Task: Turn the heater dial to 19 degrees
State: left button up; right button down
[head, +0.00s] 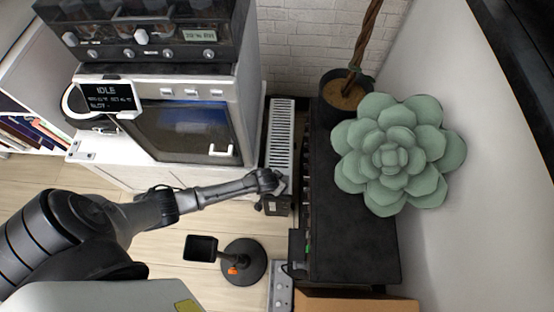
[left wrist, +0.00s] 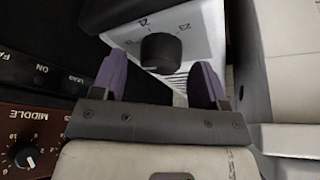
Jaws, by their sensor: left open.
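The heater (head: 280,135) is a narrow white slatted unit against the wall in the head view. Its dial (left wrist: 160,50) is a dark round knob on a white face with small printed marks in the left wrist view. I cannot read which mark it points to. My left gripper (left wrist: 162,64) is open, with its purple fingers on either side of the dial; I cannot tell whether they touch it. In the head view my left gripper (head: 275,202) is at the heater's near end, and the dial is hidden there. My right gripper is not in view.
A black cabinet (head: 350,240) with a green succulent (head: 390,158) stands right of the heater. A white cabinet with a printer (head: 190,130) is at left. An amplifier panel (left wrist: 30,145) is at lower left in the wrist view. A round-based stand (head: 243,262) is on the floor.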

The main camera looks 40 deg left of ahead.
pick_arm(q)
jog(key=shift+w+f, duration=0.2)
jog(key=shift+f, duration=0.25)
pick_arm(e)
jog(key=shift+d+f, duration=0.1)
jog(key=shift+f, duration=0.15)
pick_arm(q)
jog(key=c, duration=0.9)
jog(key=shift+a+r+m+h+p, duration=0.15)
jog(key=shift+m+h+p, duration=0.15)
jog(key=shift+m+p, duration=0.4)
jog(key=shift+m+h, duration=0.3)
jog(key=shift+m, duration=0.7)
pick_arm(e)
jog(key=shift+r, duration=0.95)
pick_arm(q)
jog(key=shift+f, duration=0.2)
jog(key=o, duration=0.9)
